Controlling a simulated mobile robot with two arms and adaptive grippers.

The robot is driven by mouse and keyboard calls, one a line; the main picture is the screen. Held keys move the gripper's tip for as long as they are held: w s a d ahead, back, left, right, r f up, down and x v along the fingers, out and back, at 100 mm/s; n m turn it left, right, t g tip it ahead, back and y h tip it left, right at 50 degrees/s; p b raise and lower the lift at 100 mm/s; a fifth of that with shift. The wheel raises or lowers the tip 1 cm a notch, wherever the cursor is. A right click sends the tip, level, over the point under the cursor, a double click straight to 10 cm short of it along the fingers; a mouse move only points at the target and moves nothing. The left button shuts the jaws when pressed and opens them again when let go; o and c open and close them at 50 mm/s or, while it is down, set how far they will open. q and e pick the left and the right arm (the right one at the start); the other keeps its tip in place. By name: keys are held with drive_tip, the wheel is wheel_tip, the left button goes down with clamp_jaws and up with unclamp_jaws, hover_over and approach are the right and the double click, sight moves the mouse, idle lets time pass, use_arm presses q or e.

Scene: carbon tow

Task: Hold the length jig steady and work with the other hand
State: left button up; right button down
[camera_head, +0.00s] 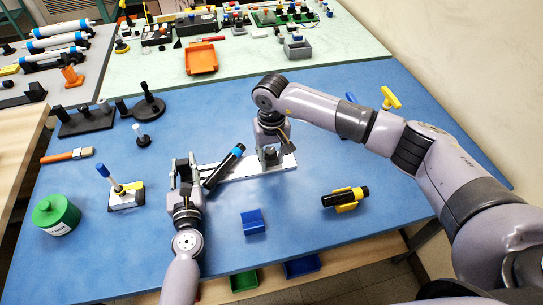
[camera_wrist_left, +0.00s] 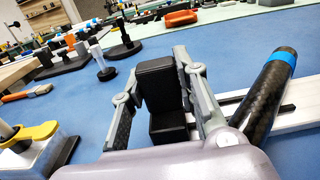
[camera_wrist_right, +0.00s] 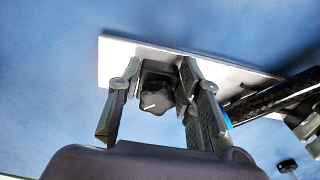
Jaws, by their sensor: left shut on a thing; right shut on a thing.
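The length jig (camera_head: 243,169) is a pale flat plate with a dark slot, lying on the blue table mat. My left gripper (camera_head: 184,167) is shut on a black block (camera_wrist_left: 160,90) at the jig's left end. My right gripper (camera_head: 270,154) is over the right part of the plate and is shut on a black knob (camera_wrist_right: 154,95) with a white mark. A dark carbon tube (camera_head: 222,168) with a blue band lies slanted across the jig, close to the left gripper; it also shows in the left wrist view (camera_wrist_left: 266,100). Whether it touches the plate is unclear.
A blue block (camera_head: 253,222) and a black-and-yellow tool in a yellow holder (camera_head: 346,198) are in front. A green canister (camera_head: 56,214), a small stand (camera_head: 126,196) and a brush (camera_head: 68,155) are at left. An orange tray (camera_head: 201,58) is at the back. The front right mat is mostly clear.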

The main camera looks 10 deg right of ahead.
sight(260, 168)
use_arm(q)
drive_tip(key=shift+s+f, duration=0.1)
drive_tip(key=shift+f, duration=0.3)
use_arm(e)
drive_tip(key=shift+a, duration=1.7)
drive_tip(key=c, duration=1.1)
unclamp_jaws()
wheel_tip(260, 168, up, 12)
drive_tip(key=shift+r, duration=0.1)
